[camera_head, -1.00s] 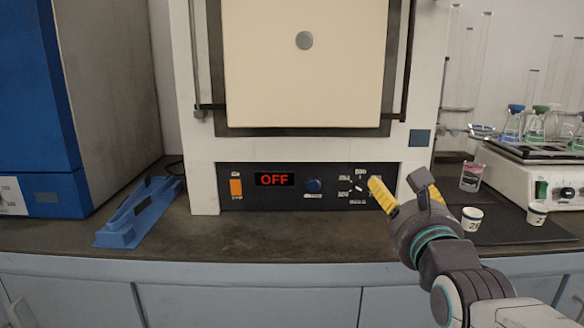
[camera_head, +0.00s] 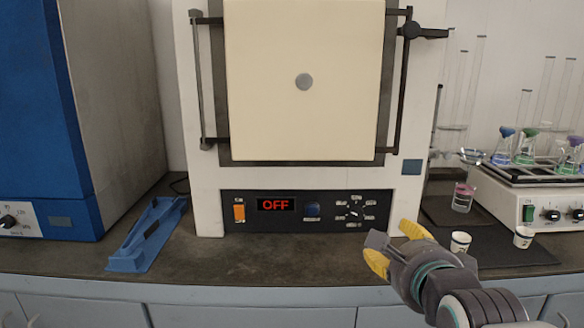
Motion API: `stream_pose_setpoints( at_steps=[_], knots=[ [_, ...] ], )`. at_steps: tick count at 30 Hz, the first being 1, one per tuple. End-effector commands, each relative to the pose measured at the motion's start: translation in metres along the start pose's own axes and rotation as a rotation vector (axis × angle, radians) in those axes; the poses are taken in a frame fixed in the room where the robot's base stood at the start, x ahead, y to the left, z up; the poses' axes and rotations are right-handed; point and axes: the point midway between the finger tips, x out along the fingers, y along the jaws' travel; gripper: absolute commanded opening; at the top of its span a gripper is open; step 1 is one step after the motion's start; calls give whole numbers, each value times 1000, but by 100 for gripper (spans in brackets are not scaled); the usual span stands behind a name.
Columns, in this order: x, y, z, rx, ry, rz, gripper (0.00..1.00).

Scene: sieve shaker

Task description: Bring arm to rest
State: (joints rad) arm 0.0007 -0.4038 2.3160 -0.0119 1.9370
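My gripper (camera_head: 393,246) has dark grey links and yellow fingertips. It is at the lower right, in front of the furnace's lower right corner and over the counter's front part. Its two yellow fingertips are spread apart with nothing between them. The white furnace (camera_head: 208,190) stands at the back middle with its cream door (camera_head: 305,110) closed. My gripper is apart from the panel.
A blue tool (camera_head: 147,235) lies on the counter (camera_head: 270,265) at the left, beside a blue machine (camera_head: 40,120). Small white cups (camera_head: 460,242), a beaker with pink liquid (camera_head: 463,198) and a shaker with flasks (camera_head: 540,180) stand at the right. The middle counter is clear.

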Motion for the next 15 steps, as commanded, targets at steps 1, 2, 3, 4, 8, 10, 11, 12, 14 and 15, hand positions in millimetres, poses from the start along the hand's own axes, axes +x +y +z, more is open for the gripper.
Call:
stream_pose_setpoints(
  at_steps=[1,2,3,4,8,10,11,12,14,15],
  knots=[
    [-12,-12,5,-96,15,45,60],
    [-17,-12,4,-159,23,75,60],
    [-24,-11,4,-244,29,116,60],
    [-29,-10,4,-309,32,149,60],
    [-53,-6,2,-585,22,291,60],
    [-68,-4,1,-732,-1,370,60],
    [-74,-4,1,-794,-14,403,60],
    [-84,-3,1,-877,-35,448,60],
    [-98,-2,0,-998,-73,514,60],
    [-108,-2,0,-1078,-104,555,60]
  ],
)
